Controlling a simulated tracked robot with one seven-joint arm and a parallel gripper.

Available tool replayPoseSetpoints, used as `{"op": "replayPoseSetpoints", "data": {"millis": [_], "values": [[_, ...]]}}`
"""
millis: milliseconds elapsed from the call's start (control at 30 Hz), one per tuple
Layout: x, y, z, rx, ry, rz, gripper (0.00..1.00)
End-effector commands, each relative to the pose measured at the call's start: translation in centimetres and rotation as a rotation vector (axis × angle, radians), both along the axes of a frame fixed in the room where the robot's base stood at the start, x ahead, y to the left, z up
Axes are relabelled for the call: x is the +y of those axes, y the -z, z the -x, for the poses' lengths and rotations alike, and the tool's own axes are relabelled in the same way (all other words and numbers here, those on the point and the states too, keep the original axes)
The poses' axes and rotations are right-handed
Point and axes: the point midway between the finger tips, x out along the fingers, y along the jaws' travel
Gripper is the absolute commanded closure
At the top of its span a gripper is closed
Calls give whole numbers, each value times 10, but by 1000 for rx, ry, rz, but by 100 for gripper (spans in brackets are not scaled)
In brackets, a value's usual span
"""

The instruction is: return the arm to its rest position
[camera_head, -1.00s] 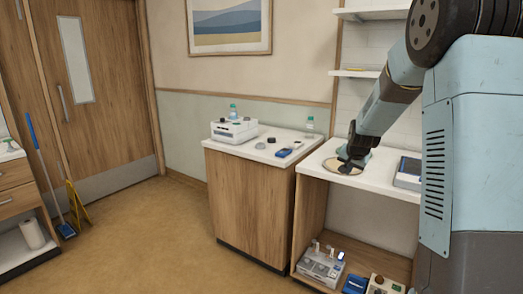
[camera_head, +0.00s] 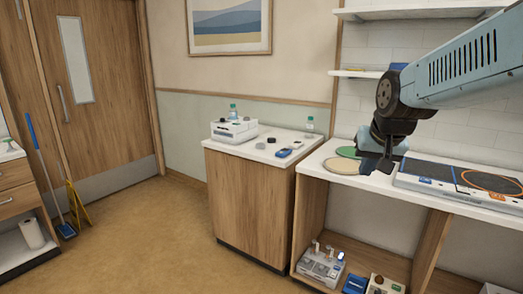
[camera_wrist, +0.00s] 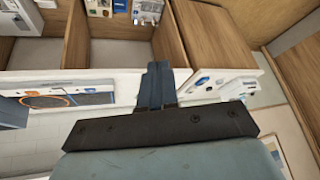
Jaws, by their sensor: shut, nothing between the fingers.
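My arm (camera_head: 455,70) reaches in from the right over the white counter (camera_head: 415,197), its blue-grey link sloping down to the dark wrist joint. My gripper (camera_head: 378,168) hangs down from it, just above or beside the discs; the exact gap cannot be told. In the wrist view my gripper (camera_wrist: 158,68) shows its two fingers pressed together with nothing between them. A tan disc (camera_head: 340,166) and a green disc (camera_head: 347,152) lie on the counter left of the gripper, the green one partly hidden.
A flat panel device (camera_head: 455,180) with an orange ring lies on the counter right of my gripper. Wall shelves (camera_head: 375,73) are behind. A wooden cabinet (camera_head: 245,205) with a white box (camera_head: 234,129) and bottles stands left.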

Motion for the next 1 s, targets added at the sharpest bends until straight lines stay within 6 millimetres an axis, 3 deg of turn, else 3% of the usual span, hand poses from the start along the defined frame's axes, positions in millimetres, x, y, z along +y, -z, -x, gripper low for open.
{"op": "replayPoseSetpoints", "data": {"millis": [200,433,600,1000], "values": [[8,-2,68,14,-70,36,100],[11,5,121,32,-127,71,100],[11,8,137,39,-145,81,100],[11,9,139,41,-148,82,100]]}}
